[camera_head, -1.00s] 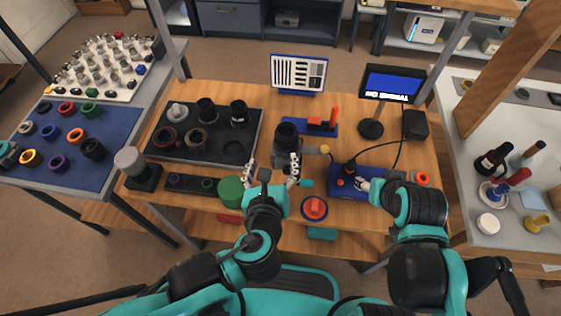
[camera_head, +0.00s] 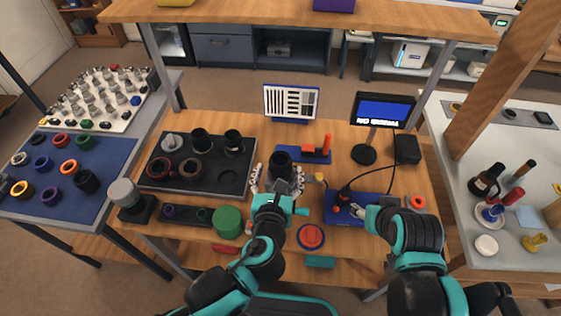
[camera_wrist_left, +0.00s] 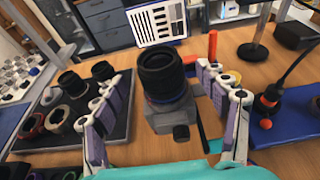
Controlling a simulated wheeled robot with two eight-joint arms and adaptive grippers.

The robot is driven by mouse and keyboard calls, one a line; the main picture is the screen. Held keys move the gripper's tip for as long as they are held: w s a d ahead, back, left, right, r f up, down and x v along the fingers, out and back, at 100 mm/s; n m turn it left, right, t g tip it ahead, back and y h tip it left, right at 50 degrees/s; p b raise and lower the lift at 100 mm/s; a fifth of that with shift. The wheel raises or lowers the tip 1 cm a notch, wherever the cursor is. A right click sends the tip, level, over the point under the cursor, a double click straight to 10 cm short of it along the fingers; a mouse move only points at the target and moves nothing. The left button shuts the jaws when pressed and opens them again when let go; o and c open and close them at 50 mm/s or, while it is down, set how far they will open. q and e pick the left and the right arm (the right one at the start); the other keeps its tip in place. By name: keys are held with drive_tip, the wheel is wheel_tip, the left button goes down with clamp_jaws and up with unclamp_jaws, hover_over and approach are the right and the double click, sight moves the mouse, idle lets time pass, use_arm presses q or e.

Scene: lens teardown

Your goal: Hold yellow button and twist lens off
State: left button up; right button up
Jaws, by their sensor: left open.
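The black lens (camera_head: 281,160) stands upright on a small grey mount in the middle of the wooden table. In the left wrist view the lens (camera_wrist_left: 162,75) rises from the grey mount (camera_wrist_left: 172,116). My left gripper (camera_head: 277,180) is open, one finger on each side of the lens and mount, with visible gaps in the wrist view. The yellow button (camera_head: 319,177) is just right of the mount; in the wrist view it (camera_wrist_left: 233,76) is partly hidden behind the right finger. My right gripper (camera_head: 360,210) is over a blue pad; its fingers are too small to read.
A dark tray (camera_head: 225,178) with lens parts lies left. A green cylinder (camera_head: 228,220) and a red round dish (camera_head: 311,237) are near the front edge. A test chart (camera_head: 290,102) and a monitor (camera_head: 383,110) stand behind. A black plug with red parts (camera_head: 342,198) sits on the blue pad (camera_head: 373,208).

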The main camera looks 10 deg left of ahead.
sight(279, 169)
use_arm(q)
drive_tip(key=shift+x, duration=2.3)
drive_tip(key=c, duration=1.4)
drive_tip(key=shift+c, duration=0.2)
use_arm(e)
clamp_jaws()
